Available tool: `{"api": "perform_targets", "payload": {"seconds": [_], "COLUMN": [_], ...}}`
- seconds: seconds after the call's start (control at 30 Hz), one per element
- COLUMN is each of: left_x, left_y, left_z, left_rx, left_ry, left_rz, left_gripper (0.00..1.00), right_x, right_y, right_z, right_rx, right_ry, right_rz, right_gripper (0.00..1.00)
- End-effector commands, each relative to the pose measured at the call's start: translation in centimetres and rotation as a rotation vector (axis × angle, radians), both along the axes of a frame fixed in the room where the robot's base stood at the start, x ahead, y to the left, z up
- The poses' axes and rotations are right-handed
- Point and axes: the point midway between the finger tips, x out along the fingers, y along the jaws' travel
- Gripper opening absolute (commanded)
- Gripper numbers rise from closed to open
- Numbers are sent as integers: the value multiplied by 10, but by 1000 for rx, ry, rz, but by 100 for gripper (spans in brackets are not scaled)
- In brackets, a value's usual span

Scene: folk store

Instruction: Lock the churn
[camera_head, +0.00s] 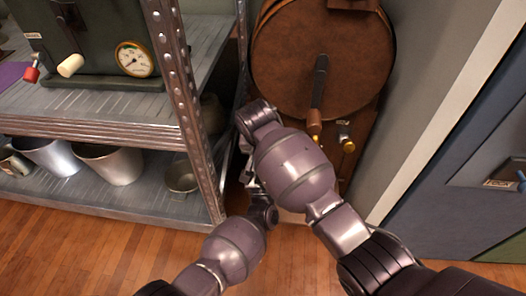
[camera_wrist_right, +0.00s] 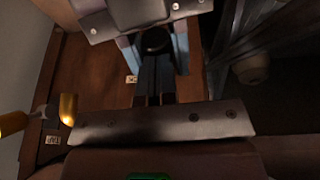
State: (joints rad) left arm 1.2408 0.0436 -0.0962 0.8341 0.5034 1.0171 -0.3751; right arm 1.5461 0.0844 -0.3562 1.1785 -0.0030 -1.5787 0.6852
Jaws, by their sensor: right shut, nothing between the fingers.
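The churn is a brown round drum (camera_head: 320,60) on a wooden stand in the head view. A dark crank (camera_head: 320,80) with a wooden grip (camera_head: 314,124) hangs down its front. A brass-ended knob (camera_head: 347,143) sits below, beside a small label. My right arm reaches in front of the stand and hides its left part; my right gripper is hidden there. In the wrist view my right gripper (camera_wrist_right: 155,98) is shut and empty, in front of a brown wooden surface. A yellow-tipped part (camera_wrist_right: 14,123) and a brass piece (camera_wrist_right: 68,108) are at left. My left gripper does not show.
A metal shelf unit (camera_head: 172,90) stands left of the churn, with a dark green gauge box (camera_head: 100,45) above and metal buckets (camera_head: 108,163) below. A grey wall and blue door (camera_head: 450,170) close in the right. Wooden floor (camera_head: 90,240) is open at the lower left.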

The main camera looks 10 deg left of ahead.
Motion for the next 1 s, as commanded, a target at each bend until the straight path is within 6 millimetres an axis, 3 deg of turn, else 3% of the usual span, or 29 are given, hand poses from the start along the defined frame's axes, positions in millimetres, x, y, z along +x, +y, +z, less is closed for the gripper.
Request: {"api": "perform_targets", "payload": {"seconds": [0.73,0.77,0.9,1.0], "left_x": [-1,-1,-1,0], "left_y": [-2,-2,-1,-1], "left_z": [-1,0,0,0], "left_rx": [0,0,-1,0], "left_ry": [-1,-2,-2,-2], "left_rz": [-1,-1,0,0], "left_gripper": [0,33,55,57], "right_x": [-3,-3,-3,-2], "right_y": [-4,-4,-3,-3], "right_z": [-18,-18,-17,-15], "right_rx": [-4,-4,-4,-3], "right_ry": [-54,-53,-54,-56], "right_rz": [-2,-2,-2,-2], "right_gripper": [0,0,0,0]}}
